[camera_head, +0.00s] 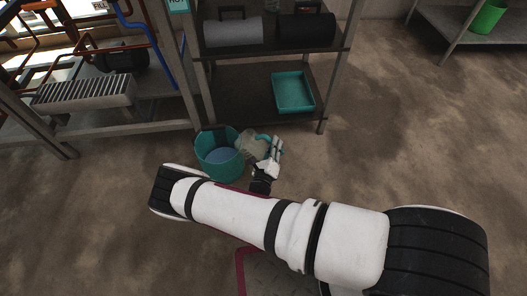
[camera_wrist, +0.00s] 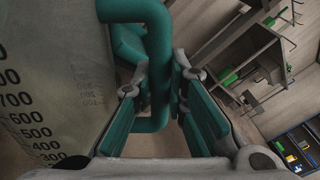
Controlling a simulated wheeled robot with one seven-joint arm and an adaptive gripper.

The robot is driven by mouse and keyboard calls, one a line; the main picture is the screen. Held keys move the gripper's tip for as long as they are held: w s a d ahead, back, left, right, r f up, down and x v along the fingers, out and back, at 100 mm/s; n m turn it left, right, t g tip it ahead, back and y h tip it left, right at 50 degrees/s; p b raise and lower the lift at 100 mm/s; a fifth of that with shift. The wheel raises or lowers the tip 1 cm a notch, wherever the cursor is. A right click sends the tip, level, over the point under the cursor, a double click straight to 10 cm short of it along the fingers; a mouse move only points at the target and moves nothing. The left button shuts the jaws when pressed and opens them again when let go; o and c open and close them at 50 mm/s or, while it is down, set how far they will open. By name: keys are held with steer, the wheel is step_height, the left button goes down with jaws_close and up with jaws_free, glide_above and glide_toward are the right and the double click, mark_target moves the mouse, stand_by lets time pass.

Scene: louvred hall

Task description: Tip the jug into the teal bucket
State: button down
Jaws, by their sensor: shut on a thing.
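The teal bucket (camera_head: 203,162) stands on the floor in front of the shelf rack, with bluish contents showing low inside. The jug (camera_head: 251,146) is pale and see-through with a teal handle, tilted at the bucket's right rim with its mouth end toward the bucket. My gripper (camera_head: 274,149) is right of the jug, shut on its handle. In the wrist view, the jug's wall (camera_wrist: 45,100) with printed measuring numbers fills the left. The teal handle (camera_wrist: 155,65) runs between the fingers of my gripper (camera_wrist: 162,105). I cannot see the jug's mouth or any stream clearly.
The rack's lower shelf holds a teal tray (camera_head: 294,92), and its upper shelf holds a grey roll (camera_head: 233,31) and a black roll (camera_head: 306,30). A rack post (camera_head: 338,68) stands behind the gripper. A green bucket (camera_head: 488,17) sits on a far table. The floor at right is clear.

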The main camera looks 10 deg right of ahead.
steer(key=d+r+m+p, duration=0.1)
steer(key=s+d+m+p, duration=0.1)
steer(key=p, duration=0.1)
steer(key=d+r+m+p, duration=0.1)
steer(key=p, duration=0.1)
steer(key=shift+s+d+r, duration=0.15)
steer(key=shift+s+r, duration=0.1)
steer(key=shift+r, duration=0.05)
steer(key=shift+s+d+r+m+p, duration=0.25)
steer(key=shift+s+d+m+p, duration=0.05)
steer(key=shift+d+m+p, duration=0.4)
steer(key=d+r+m+p, duration=0.1)
steer(key=p, duration=0.1)
steer(key=s+d+r+m+p, duration=0.1)
steer(key=m+p, duration=0.1)
steer(key=d+r+m+p, duration=0.1)
steer(key=p, duration=0.1)
steer(key=shift+s+d, duration=0.25)
steer(key=shift+s, duration=0.05)
